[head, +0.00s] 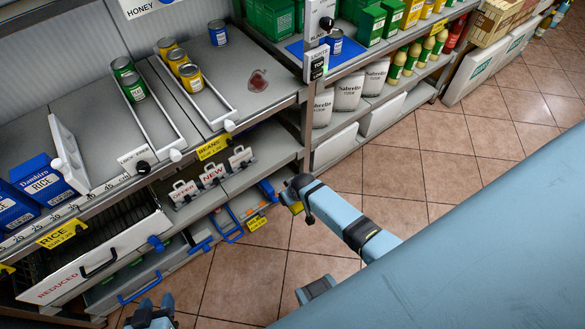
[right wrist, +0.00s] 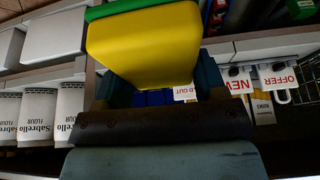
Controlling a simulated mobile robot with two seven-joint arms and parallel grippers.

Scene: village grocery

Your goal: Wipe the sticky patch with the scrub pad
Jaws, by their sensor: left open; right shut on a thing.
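The sticky patch (head: 257,81) is a dark red stain on the grey top shelf, right of the can lanes. The scrub pad (right wrist: 145,45) is yellow with a green layer and fills the upper middle of the right wrist view. My right gripper (right wrist: 150,92) is shut on it. In the head view the right gripper (head: 291,196) is in front of the lower shelves, below the patch and apart from it, with the pad partly hidden. My left gripper (head: 150,312) is open and empty at the bottom left, over the floor.
Several cans (head: 190,78) stand in lanes left of the patch. A grey post with a LIGHTS switch box (head: 315,65) rises right of it. White signs (head: 212,174) stand on the shelf below, and blue-handled baskets (head: 228,222) lie lower. The shelf around the patch is clear.

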